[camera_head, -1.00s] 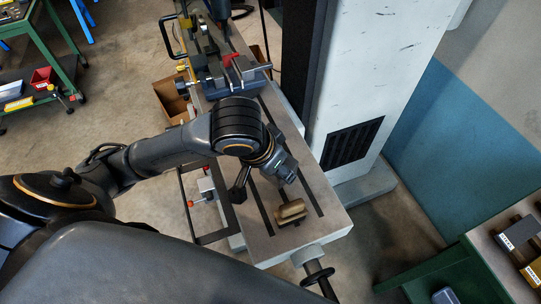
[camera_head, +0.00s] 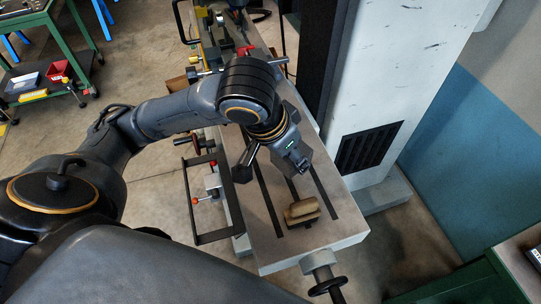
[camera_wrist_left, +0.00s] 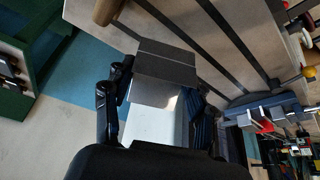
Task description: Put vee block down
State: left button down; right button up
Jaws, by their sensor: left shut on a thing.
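My left gripper (camera_wrist_left: 157,108) is shut on the vee block (camera_wrist_left: 165,72), a grey metal block with a dark line across its upper face in the left wrist view. In the head view, my left gripper (camera_head: 297,163) is over the machine table (camera_head: 340,229), and the grey block is largely hidden behind it. I cannot tell whether the block touches the table. A tan, wood-coloured piece (camera_head: 302,210) lies on the table near its front end, apart from the gripper. My right gripper is not in view.
The table has long dark slots. A machine vise (camera_wrist_left: 262,115) stands farther back on it. A white machine column (camera_head: 400,80) rises along the right side, and a handwheel (camera_head: 327,287) projects at the front. Bare table surrounds the tan piece.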

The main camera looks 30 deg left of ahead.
pick_arm(q)
jog(key=w+a+f, duration=0.1)
jog(key=a+f, duration=0.1)
jog(key=w+a+f, duration=0.3)
jog(key=a+f, duration=0.1)
jog(key=shift+w+a, duration=0.25)
jog(key=shift+w, duration=0.15)
jog(key=shift+w+a+f, duration=0.2)
jog(key=shift+w+f, duration=0.05)
jog(key=shift+f, duration=0.1)
jog(key=shift+w+a+f, duration=0.1)
jog(key=shift+a+f, duration=0.1)
jog(key=shift+f, duration=0.1)
jog(key=shift+w+a+f+p, duration=0.1)
jog(key=shift+f+p, duration=0.2)
jog(key=shift+f, duration=1.4)
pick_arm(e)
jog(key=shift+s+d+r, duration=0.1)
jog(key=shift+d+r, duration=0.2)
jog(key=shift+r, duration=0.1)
pick_arm(q)
jog(key=shift+c, duration=2.2)
grip_release()
jog(key=shift+f, duration=0.2)
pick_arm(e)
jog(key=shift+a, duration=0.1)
pick_arm(q)
jog(key=shift+r, duration=0.1)
